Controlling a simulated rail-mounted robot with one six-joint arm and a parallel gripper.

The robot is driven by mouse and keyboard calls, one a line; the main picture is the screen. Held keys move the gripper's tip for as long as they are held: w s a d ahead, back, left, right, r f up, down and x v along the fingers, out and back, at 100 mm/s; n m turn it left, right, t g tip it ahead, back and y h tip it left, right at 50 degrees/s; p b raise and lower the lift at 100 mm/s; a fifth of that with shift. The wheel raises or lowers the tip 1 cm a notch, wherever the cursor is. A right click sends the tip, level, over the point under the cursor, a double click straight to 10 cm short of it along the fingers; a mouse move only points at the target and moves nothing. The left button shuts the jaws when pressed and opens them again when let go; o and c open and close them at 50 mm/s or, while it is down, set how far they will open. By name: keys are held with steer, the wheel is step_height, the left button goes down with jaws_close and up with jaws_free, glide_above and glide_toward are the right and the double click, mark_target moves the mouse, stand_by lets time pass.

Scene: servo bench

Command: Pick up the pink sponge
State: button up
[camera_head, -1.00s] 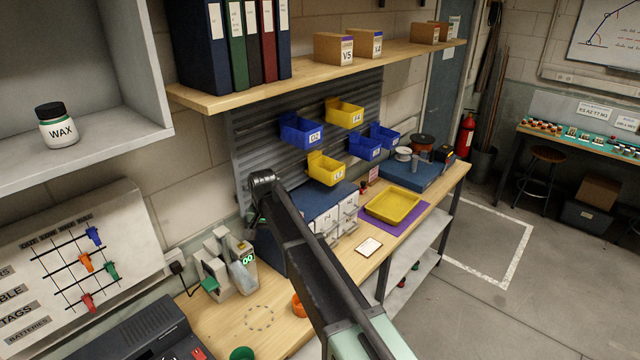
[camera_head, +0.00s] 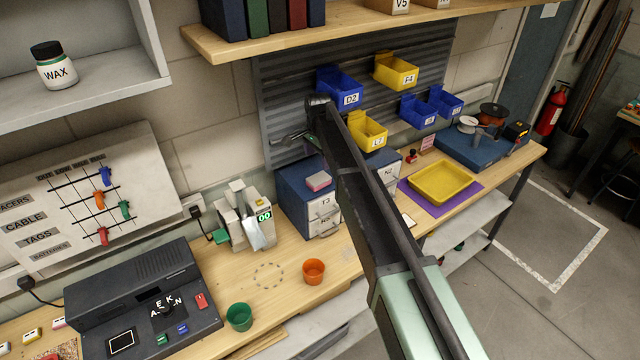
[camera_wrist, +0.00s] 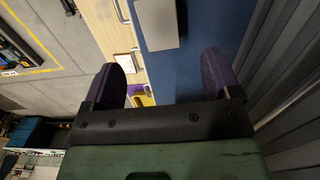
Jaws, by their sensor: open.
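The pink sponge (camera_head: 318,181) is a small block with a pink top and a paler side. It lies on the blue top of the drawer cabinet (camera_head: 291,181), left of my arm in the head view. My gripper (camera_head: 297,137) is above and behind the sponge, in front of the slatted wall panel, and apart from it. In the wrist view my gripper (camera_wrist: 160,75) is open, with nothing between its two dark fingers. A grey block (camera_wrist: 158,24) shows beyond the fingers on a blue surface; I cannot tell whether it is the sponge.
Blue bin D2 (camera_head: 340,88) and yellow bin L7 (camera_head: 368,131) hang on the panel close to my arm. The shelf (camera_head: 350,29) is overhead. An orange cup (camera_head: 313,271) and a green cup (camera_head: 239,317) stand on the bench. A yellow tray (camera_head: 443,183) is at right.

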mark_target(319, 178)
step_height(319, 178, down, 4)
steer(key=b, duration=0.3)
steer(key=shift+s+a+f, duration=0.1)
steer(key=shift+a+f, duration=0.05)
steer(key=shift+f, duration=0.3)
steer(key=shift+r, duration=0.1)
step_height(319, 178, down, 5)
steer(key=b, duration=0.5)
steer(key=shift+b, duration=0.35)
steer(key=shift+r, duration=0.1)
steer(key=shift+c, duration=0.2)
steer(key=c, duration=1)
